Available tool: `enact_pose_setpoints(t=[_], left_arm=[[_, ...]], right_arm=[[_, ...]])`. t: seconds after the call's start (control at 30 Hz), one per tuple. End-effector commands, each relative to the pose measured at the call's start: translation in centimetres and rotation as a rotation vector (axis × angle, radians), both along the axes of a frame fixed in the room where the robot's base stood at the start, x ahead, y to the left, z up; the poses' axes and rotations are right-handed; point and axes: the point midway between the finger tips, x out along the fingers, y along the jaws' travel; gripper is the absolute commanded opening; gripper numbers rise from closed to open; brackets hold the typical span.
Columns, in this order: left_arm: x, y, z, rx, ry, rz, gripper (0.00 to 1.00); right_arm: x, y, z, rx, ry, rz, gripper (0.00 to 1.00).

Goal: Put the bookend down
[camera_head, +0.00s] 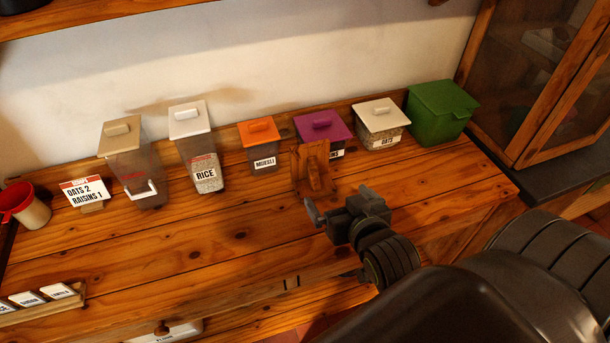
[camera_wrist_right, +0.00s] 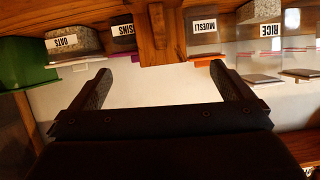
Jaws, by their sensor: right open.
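The wooden bookend (camera_head: 313,168) stands upright on the pine counter (camera_head: 240,235), in front of the purple-lidded container. In the right wrist view the bookend (camera_wrist_right: 158,30) shows at the top centre, beyond and between the fingertips. My right gripper (camera_head: 338,203) is open, on the near side of the bookend. In the wrist view its two fingers (camera_wrist_right: 160,82) are spread wide with nothing between them, apart from the bookend. My left gripper is not in view.
Lidded containers line the wall: rice (camera_head: 205,150), muesli (camera_head: 262,148), purple-lidded (camera_head: 322,127), oats (camera_head: 380,125) and green (camera_head: 438,110). A label card (camera_head: 83,191) and a red-rimmed cup (camera_head: 25,205) stand left. The counter's middle left is clear.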

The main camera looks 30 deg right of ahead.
Motion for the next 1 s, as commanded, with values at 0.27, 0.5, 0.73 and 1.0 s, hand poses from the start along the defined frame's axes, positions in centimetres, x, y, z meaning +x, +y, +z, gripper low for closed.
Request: enact_pose_setpoints(t=[0.27, 0.5, 0.73, 1.0], left_arm=[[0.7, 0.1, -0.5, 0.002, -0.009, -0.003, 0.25], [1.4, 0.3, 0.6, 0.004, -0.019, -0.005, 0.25], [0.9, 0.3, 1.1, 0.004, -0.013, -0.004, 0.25], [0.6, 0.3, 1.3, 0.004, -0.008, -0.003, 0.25]], right_arm=[[2.2, -0.7, -0.9, -0.054, 0.010, 0.009, 1.00], [6.1, -1.7, -2.3, -0.050, 0.011, 0.008, 1.00], [9.5, -2.5, -3.8, -0.048, 0.011, 0.007, 1.00], [11.0, -2.8, -4.6, -0.046, 0.010, 0.006, 1.00]])
